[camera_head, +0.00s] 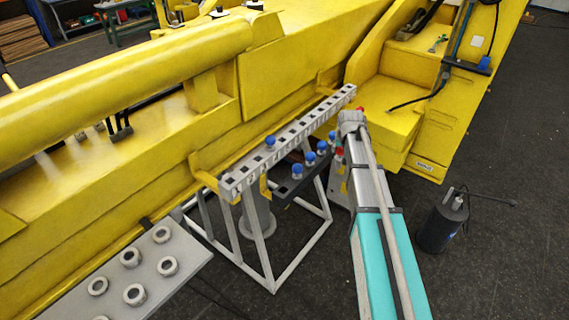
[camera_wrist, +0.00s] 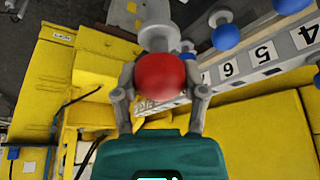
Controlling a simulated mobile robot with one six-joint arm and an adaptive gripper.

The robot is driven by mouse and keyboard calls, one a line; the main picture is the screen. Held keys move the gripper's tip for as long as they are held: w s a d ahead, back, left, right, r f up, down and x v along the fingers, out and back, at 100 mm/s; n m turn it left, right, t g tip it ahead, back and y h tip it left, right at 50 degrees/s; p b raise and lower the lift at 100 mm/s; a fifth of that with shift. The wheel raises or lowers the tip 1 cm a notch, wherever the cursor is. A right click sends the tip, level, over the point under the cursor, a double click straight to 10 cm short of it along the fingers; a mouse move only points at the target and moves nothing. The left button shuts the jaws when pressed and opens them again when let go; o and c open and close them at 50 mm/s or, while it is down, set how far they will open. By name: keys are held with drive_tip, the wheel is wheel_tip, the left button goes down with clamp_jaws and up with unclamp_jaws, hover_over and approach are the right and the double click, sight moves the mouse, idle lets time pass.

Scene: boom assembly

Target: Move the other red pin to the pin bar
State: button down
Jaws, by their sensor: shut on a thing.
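A pin with a red ball head (camera_wrist: 163,76) sits between the two grey fingers of my gripper (camera_wrist: 160,92) in the wrist view. Its pale collar shows beyond the ball. In the head view my gripper (camera_head: 351,119) is near the far right end of the pin bar (camera_head: 291,136), with a bit of red (camera_head: 361,110) showing beside it. Another small red spot (camera_head: 340,151) shows lower, by the dark shelf; I cannot tell exactly what it is. The bar has a row of square holes, and the wrist view shows numbers on its side (camera_wrist: 245,62).
A blue-headed pin (camera_head: 270,142) stands at the bar. Several blue-headed pins (camera_head: 297,171) stand along the lower dark shelf (camera_head: 283,188). The yellow boom (camera_head: 285,65) runs behind the bar. A plate with several rings (camera_head: 185,250) is at lower left; a dark canister (camera_head: 440,225) stands right.

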wheel_tip(320, 180, down, 15)
drive_tip(key=b, duration=1.4)
drive_tip(key=shift+s+f, duration=0.15)
drive_tip(key=shift+s, duration=0.3)
drive_tip(key=shift+d, duration=0.15)
